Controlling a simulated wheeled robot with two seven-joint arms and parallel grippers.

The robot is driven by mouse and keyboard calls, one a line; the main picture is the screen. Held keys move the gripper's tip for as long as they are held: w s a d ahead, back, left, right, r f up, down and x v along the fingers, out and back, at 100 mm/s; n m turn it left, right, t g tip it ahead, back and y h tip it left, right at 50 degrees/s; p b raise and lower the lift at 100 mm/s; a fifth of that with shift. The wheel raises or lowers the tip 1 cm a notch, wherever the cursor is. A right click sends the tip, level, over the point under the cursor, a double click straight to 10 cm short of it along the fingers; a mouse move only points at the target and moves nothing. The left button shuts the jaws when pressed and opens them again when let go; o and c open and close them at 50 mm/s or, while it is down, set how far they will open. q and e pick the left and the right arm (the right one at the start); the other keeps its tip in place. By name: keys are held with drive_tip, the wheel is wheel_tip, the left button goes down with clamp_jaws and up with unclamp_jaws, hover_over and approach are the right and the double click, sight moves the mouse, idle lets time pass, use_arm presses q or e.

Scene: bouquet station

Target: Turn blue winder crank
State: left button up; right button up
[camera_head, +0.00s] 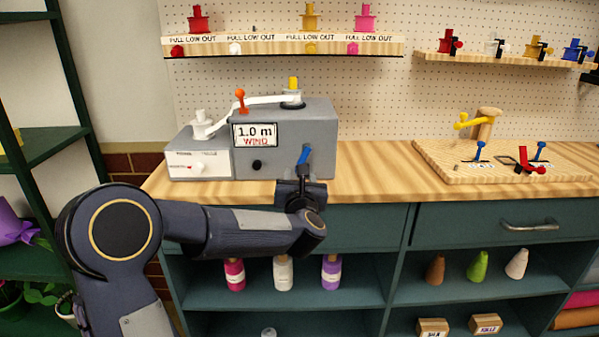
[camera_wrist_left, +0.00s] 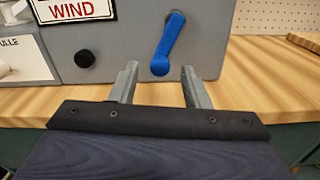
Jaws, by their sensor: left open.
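The blue winder crank (camera_head: 304,155) is on the front face of the grey winder box (camera_head: 320,125), toward its right side. In the left wrist view the crank (camera_wrist_left: 170,42) leans, with its upper end tilted right and its lower end a rounded knob. My left gripper (camera_head: 302,184) is in front of the box, just below the crank. In the left wrist view its two fingers (camera_wrist_left: 156,80) are open and apart, with the crank's lower end beyond and between the tips. Nothing is held. My right gripper is not in view.
A black knob (camera_wrist_left: 84,58) sits left of the crank, below the "1.0 m WIND" sign (camera_head: 255,134). A white-fronted unit (camera_head: 199,165) adjoins the box at left. The wooden counter (camera_head: 375,175) is clear to the right, up to a wooden board (camera_head: 450,165) with small levers.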

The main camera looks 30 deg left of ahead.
sight(303, 159)
use_arm(q)
drive_tip(key=shift+x, duration=1.9)
clamp_jaws()
